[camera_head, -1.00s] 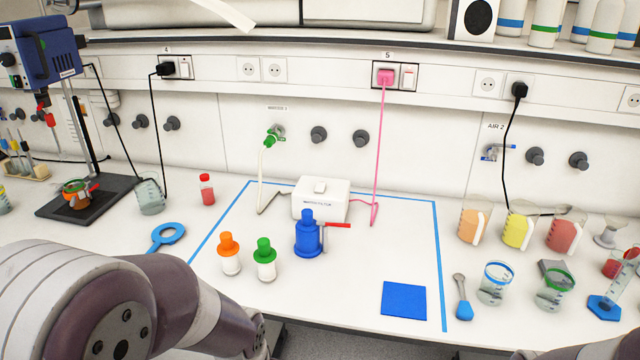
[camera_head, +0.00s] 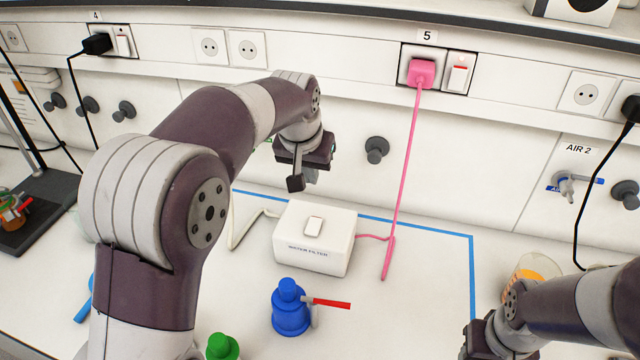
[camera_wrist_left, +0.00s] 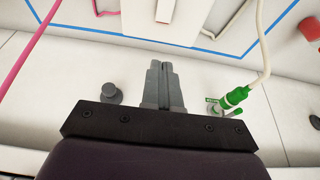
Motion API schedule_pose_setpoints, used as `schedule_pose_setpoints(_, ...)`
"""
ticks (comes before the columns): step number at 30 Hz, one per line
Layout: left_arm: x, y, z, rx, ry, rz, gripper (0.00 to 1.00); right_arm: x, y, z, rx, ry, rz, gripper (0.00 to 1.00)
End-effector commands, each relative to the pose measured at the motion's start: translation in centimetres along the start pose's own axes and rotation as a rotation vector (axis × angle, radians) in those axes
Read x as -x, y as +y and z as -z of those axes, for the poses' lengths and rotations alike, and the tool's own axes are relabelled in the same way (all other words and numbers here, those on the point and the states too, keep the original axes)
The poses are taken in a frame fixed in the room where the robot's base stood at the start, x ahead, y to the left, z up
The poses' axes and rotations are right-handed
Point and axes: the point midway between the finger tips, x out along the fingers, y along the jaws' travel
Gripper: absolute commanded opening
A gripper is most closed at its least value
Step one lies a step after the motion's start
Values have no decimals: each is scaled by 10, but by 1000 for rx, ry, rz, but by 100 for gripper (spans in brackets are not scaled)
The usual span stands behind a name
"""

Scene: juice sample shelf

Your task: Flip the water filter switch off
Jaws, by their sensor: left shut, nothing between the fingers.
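The water filter (camera_head: 305,258) is a white box on the bench, with a small white rocker switch (camera_head: 314,226) on top. It also shows at the top of the left wrist view (camera_wrist_left: 215,15), with the switch (camera_wrist_left: 165,8) partly cut off by the frame edge. My left gripper (camera_head: 296,184) is above and behind the box, near the wall, apart from the switch. In the left wrist view its fingers (camera_wrist_left: 161,66) are together and empty, pointing toward the box. My right gripper (camera_head: 482,340) is at the bottom right, its fingers not clearly seen.
A pink cord (camera_head: 402,180) runs from wall socket 5 to the bench beside the box. A blue bottle (camera_head: 290,308) with a red-handled valve stands in front, and a green cap (camera_head: 222,346) shows nearby. Wall knobs (camera_head: 376,150) stick out behind.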

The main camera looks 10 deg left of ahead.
Motion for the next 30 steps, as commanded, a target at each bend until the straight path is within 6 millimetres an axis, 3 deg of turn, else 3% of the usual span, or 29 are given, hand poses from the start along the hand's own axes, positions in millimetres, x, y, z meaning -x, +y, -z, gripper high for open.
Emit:
schedule_pose_setpoints(14,-9,0,-6,4,-25,1,0,2,0,0,0,0,0,43)
schedule_pose_setpoints(30,-114,-1,-12,4,-27,2,0,20,0,2,0,0,0,43)
